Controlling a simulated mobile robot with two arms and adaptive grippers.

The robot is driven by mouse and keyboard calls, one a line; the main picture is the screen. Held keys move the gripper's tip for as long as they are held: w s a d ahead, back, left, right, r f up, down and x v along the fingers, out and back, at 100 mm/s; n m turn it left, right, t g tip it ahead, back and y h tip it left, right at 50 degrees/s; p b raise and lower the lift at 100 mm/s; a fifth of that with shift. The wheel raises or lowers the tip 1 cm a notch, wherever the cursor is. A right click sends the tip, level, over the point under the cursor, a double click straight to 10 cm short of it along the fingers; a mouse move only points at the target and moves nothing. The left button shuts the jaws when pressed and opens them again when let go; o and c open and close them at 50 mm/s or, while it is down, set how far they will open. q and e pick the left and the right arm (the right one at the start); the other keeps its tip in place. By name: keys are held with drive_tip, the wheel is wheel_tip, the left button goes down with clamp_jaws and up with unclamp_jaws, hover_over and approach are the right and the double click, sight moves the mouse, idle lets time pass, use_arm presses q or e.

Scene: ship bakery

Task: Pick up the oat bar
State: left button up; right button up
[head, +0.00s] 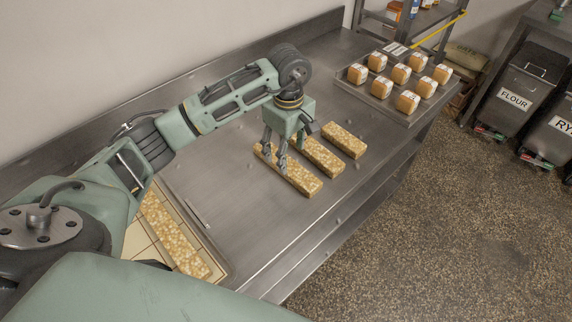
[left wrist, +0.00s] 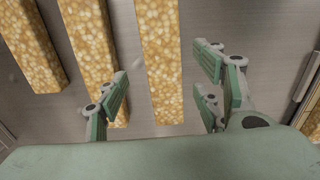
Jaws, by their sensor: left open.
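Three oat bars, long golden blocks, lie side by side on the steel counter in the head view: the nearest bar (head: 303,182), a middle bar (head: 322,158) and a shorter-looking far bar (head: 343,140). My left gripper (head: 276,158) points down at the left part of the nearest bar, its fingers open. In the left wrist view the nearest bar (left wrist: 161,60) runs between the spread fingers of the gripper (left wrist: 165,85). The middle bar (left wrist: 92,45) is partly behind the left fingers there, and the far bar (left wrist: 30,45) is further left. Contact cannot be told. My right gripper is out of view.
A cream tray or board (head: 218,272) with another golden slab (head: 172,238) lies at the counter's near left. A metal tray (head: 345,88) of several wrapped loaves stands at the far end. The counter (head: 235,215) is clear in front. Flour bins (head: 517,92) stand right.

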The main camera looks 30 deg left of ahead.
use_arm(q)
drive_tip(key=f, duration=0.1)
drive_tip(key=f+p, duration=0.2)
drive_tip(key=f, duration=0.1)
drive_tip(key=shift+s+a, duration=0.25)
drive_tip(key=shift+f, duration=0.4)
drive_tip(key=shift+c, duration=1.4)
drive_tip(key=shift+w, duration=0.1)
drive_tip(key=c, duration=1.1)
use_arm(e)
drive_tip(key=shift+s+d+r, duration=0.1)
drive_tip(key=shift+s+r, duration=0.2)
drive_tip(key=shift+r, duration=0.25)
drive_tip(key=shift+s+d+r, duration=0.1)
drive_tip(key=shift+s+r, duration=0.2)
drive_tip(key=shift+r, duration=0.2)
